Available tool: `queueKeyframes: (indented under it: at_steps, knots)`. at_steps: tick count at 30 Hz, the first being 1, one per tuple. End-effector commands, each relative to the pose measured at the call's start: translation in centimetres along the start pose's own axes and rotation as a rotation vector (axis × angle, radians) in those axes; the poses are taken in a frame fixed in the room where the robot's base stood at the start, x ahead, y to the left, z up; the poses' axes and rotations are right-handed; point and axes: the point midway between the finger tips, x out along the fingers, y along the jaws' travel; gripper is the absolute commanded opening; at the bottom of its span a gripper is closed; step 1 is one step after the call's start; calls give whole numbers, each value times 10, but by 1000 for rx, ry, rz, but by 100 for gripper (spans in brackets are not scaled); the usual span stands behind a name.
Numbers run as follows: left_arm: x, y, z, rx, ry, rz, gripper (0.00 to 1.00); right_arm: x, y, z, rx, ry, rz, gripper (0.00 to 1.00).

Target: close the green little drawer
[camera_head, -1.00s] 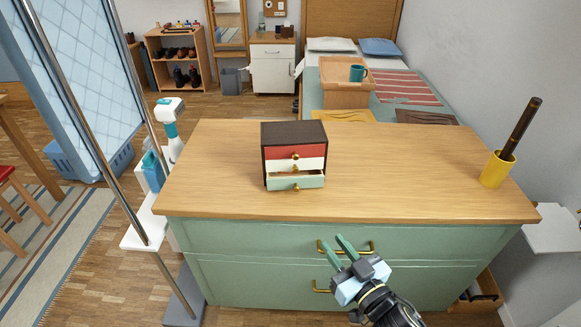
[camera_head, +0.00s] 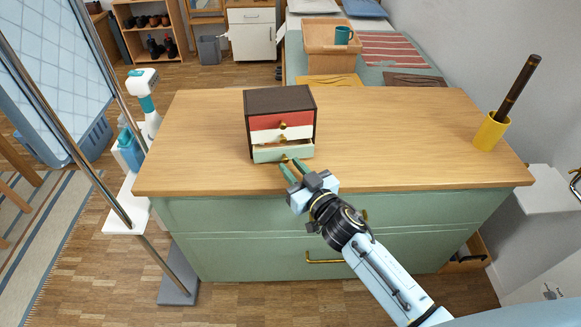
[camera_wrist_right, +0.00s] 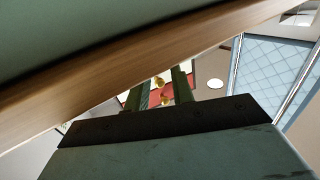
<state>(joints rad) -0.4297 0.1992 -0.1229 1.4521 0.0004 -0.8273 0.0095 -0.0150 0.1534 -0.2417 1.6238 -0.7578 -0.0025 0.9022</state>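A small dark-brown box (camera_head: 262,102) with red, white and green drawers stands on the wooden top of the green cabinet. Its bottom green drawer (camera_head: 266,155) is pulled partly out, with a gold knob on its front. My right gripper (camera_head: 292,167) is just in front of this drawer, at the cabinet's front edge, with its fingers spread and nothing between them that I can see held. In the right wrist view, two gold knobs (camera_wrist_right: 160,81) and a red drawer front show between the fingers; whether they touch the drawer cannot be told. My left gripper is out of view.
The wooden top (camera_head: 400,130) is clear around the box. A yellow cup (camera_head: 489,134) with a dark stick stands at its right end. The cabinet's edge lies under my right gripper. Metal poles and a white-and-teal device (camera_head: 144,90) stand to the left.

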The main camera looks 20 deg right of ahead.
Motion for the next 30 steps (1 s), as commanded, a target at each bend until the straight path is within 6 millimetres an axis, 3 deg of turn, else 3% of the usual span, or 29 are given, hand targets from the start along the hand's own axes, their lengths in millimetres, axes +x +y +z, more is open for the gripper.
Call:
queueKeyframes:
  at_steps: [6, 14, 20, 30]
  knots:
    - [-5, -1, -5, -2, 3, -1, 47, 13, 0, 0, 2, 0, 0, 24]
    - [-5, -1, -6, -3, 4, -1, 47, 14, 0, 0, 1, 0, 0, 24]
    - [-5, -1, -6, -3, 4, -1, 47, 14, 0, 0, 1, 0, 0, 0]
    - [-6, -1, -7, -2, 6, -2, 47, 14, 6, 0, 1, 0, 10, 0]
